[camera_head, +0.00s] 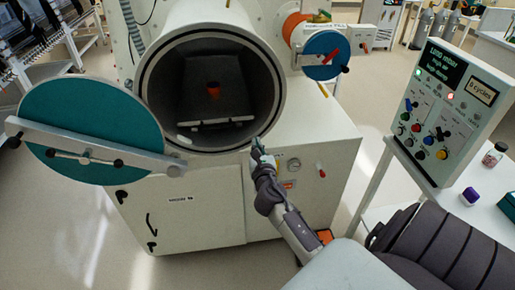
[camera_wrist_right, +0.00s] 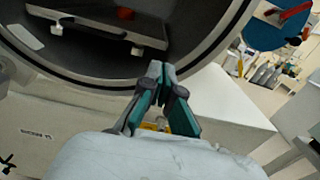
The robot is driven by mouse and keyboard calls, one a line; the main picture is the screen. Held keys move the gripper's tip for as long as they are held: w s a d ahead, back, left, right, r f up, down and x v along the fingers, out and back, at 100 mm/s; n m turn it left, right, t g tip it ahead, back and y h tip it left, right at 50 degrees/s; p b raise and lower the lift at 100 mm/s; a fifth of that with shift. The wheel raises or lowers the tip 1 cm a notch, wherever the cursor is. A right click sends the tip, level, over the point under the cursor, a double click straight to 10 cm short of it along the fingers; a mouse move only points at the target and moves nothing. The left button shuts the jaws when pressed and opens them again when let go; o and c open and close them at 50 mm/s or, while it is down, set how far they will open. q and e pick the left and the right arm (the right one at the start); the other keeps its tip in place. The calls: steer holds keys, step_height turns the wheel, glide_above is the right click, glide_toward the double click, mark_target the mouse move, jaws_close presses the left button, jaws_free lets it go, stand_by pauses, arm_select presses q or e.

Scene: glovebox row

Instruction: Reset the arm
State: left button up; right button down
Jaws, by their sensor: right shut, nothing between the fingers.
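My right gripper (camera_head: 258,146) is in front of the lower right rim of the round chamber (camera_head: 277,75). It is shut and empty, with its fingertips together in the right wrist view (camera_wrist_right: 160,72). I cannot tell whether it touches the rim. The arm reaches up from the bottom right of the head view. My left gripper is not in view.
The chamber's teal door (camera_head: 85,105) hangs open at left. Inside, a small red object (camera_head: 213,90) sits on a dark tray (camera_head: 185,105). A smaller blue door (camera_head: 322,45) is at upper right. A control panel (camera_head: 440,110) stands at right.

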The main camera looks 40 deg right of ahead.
steer(key=s+a+f+m+g+y, duration=0.2)
steer(key=s+a+f+m, duration=0.25)
steer(key=f, duration=0.75)
steer(key=s+a+f+m+g+y, duration=0.25)
steer(key=s+f, duration=0.25)
steer(key=f, duration=0.6)
steer(key=s+a+f+m+g+y, duration=0.2)
steer(key=s+a+f+m, duration=0.25)
steer(key=f, duration=0.75)
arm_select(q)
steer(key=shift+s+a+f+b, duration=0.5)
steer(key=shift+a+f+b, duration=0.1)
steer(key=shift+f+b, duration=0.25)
arm_select(e)
steer(key=s+a+f+m+g+y, duration=0.1)
steer(key=s+f+m, duration=0.4)
steer(key=s, duration=0.6)
steer(key=s+a+f+m+g, duration=0.4)
steer(key=s+f, duration=0.3)
steer(key=s, duration=0.4)
steer(key=s+a+f+m+g+y, duration=0.1)
steer(key=s+a+f+m+g, duration=0.2)
steer(key=s+f+m, duration=0.3)
steer(key=s+a+m, duration=0.1)
steer(key=s, duration=0.4)
steer(key=shift+s+f+y, duration=0.35)
steer(key=shift+s+f, duration=0.05)
